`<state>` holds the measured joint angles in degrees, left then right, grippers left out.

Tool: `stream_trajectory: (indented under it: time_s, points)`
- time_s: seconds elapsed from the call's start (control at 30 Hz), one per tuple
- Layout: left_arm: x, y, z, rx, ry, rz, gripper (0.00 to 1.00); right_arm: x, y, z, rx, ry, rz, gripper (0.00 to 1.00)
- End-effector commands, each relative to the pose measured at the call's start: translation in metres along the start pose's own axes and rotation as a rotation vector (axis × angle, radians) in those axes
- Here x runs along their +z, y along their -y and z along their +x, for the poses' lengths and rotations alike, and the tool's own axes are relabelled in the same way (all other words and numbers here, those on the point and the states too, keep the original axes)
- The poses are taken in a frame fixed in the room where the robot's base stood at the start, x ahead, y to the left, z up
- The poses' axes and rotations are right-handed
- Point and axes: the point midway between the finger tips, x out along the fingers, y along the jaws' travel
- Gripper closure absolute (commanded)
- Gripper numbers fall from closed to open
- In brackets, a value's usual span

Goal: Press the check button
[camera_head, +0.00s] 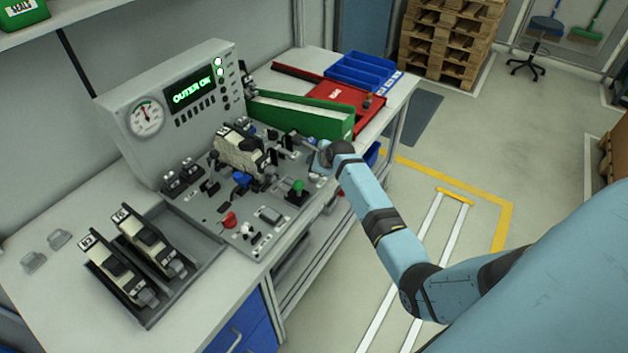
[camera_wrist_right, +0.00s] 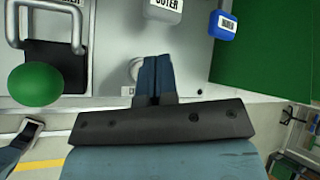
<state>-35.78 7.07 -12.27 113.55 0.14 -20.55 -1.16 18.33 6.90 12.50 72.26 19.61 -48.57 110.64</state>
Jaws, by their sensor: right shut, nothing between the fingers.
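My right gripper (camera_head: 313,145) is over the far right corner of the test panel (camera_head: 268,240). In the right wrist view its dark blue fingers (camera_wrist_right: 152,82) are shut with nothing between them. A pale round part (camera_wrist_right: 135,68) on the panel is partly hidden behind the fingertips; I cannot tell if it is the check button or if they touch it. A green ball knob (camera_wrist_right: 35,84) stands at left in the wrist view, and the green knob (camera_head: 297,186) shows in the head view. The console display (camera_head: 190,88) reads "OUTER OK". My left gripper is not in view.
A clamped cream and black unit (camera_head: 240,150) sits on the panel. Two similar units (camera_head: 115,265) lie in a grey tray at front left. A green bin (camera_head: 300,117), red tray (camera_head: 350,97) and blue bin (camera_head: 362,70) stand behind.

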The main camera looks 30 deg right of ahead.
Motion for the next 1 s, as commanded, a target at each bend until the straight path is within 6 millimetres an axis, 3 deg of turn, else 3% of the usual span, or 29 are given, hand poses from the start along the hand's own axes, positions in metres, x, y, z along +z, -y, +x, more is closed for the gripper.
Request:
stream_trajectory:
  time_s: [0.3,1.0]
  points:
    - [0.006,0.002,0.004,0.006,0.001,0.012,1.00,-0.010,-0.012,0.016,0.001,0.001,0.001,1.00]
    - [0.004,-0.001,0.005,0.008,-0.002,0.007,1.00,-0.011,-0.012,0.016,0.000,0.001,0.001,1.00]
